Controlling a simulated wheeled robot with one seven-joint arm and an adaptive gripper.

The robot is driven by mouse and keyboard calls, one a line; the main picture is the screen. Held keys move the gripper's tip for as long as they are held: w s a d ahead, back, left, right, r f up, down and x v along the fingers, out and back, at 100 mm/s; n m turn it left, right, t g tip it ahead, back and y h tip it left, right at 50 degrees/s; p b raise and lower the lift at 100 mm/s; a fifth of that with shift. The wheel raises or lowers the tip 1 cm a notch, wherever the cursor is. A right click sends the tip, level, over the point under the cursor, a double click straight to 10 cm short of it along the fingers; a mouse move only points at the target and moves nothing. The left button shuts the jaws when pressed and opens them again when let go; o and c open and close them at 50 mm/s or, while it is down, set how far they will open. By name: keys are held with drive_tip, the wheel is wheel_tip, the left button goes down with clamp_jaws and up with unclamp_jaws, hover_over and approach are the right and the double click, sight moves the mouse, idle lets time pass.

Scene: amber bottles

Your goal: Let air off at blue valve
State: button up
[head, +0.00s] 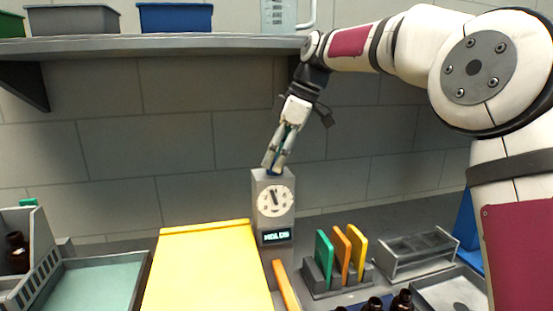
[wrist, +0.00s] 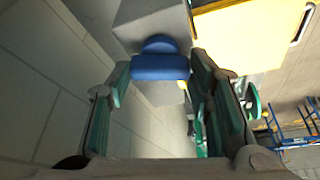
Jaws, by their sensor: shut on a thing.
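The grey gauge box (head: 273,215) stands upright on the bench. It has a round white dial (head: 275,201) with a dark needle pointing near the top, and a small lit display (head: 276,236) that seems to read HOLDS. The blue valve (wrist: 160,67) sits on top of the box; in the wrist view it is a blue bar with a rounded knob part behind. My gripper (head: 272,166) points down at the box top, its fingers shut on the blue valve. In the wrist view my gripper (wrist: 160,72) has one fingertip at each end of the bar. The head view mostly hides the valve.
A yellow panel (head: 205,270) lies left of the box. On the right are a rack with green and orange plates (head: 341,255), a grey metal rack (head: 418,252) and dark bottles (head: 402,299). A shelf (head: 165,45) with bins (head: 175,17) hangs above.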

drive_tip(key=shift+w+n+g+b, duration=0.15)
drive_tip(key=shift+n+g+b, duration=0.5)
drive_tip(key=shift+n, duration=0.85)
drive_tip(key=o, duration=1.1)
drive_tip(key=shift+o, duration=0.2)
drive_tip(key=v, duration=0.7)
drive_tip(key=shift+r, duration=0.25)
drive_tip(key=shift+d, duration=0.1)
